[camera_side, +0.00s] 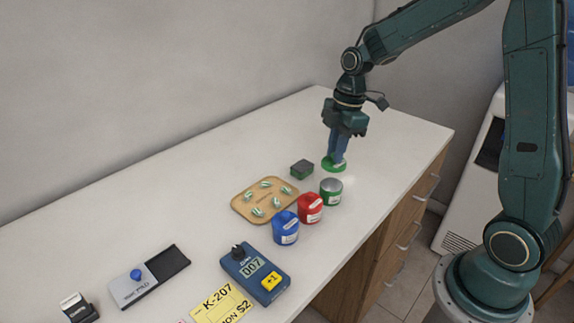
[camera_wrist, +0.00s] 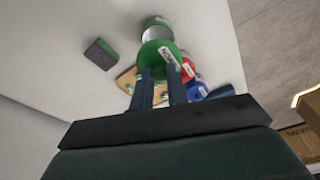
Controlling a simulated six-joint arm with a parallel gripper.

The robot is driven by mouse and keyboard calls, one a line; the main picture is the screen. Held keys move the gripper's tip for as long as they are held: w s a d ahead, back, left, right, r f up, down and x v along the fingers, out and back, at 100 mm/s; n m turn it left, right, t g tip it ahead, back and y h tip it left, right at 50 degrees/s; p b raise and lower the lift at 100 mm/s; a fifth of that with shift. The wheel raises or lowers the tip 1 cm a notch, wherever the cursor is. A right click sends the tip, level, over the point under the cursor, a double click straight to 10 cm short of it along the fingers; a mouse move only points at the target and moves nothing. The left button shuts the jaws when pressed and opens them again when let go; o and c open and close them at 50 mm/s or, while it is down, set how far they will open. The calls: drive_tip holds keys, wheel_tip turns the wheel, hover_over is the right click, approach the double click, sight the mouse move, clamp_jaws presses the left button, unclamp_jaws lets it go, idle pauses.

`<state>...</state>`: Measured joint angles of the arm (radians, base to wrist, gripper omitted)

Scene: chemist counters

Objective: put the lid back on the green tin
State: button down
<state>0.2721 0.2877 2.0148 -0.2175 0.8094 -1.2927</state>
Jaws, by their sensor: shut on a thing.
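My gripper (camera_side: 338,156) is shut on the green lid (camera_side: 333,165), at the far end of the row of tins. The lid also shows between my fingertips in the wrist view (camera_wrist: 157,55), with a white label on its edge side. The green tin (camera_side: 331,192) stands upright on the counter without a lid, its grey top showing. The lid is behind the tin in the side view and apart from it. In the wrist view the tin (camera_wrist: 156,27) is just beyond the lid and partly hidden by it. I cannot tell how high the lid is above the counter.
A red tin (camera_side: 310,208) and a blue tin (camera_side: 285,228) stand in line with the green tin. A tan tray (camera_side: 240,206) with several small pieces and a dark green block (camera_side: 302,169) lie left of the row. The counter's edge is close on the right.

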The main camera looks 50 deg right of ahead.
drive_tip(key=shift+f, duration=0.15)
drive_tip(key=shift+f, duration=2.95)
drive_tip(key=shift+f, duration=0.2)
idle(0.4)
drive_tip(key=c, duration=0.8)
unclamp_jaws()
drive_tip(key=shift+r, duration=0.1)
drive_tip(key=shift+r, duration=3.4)
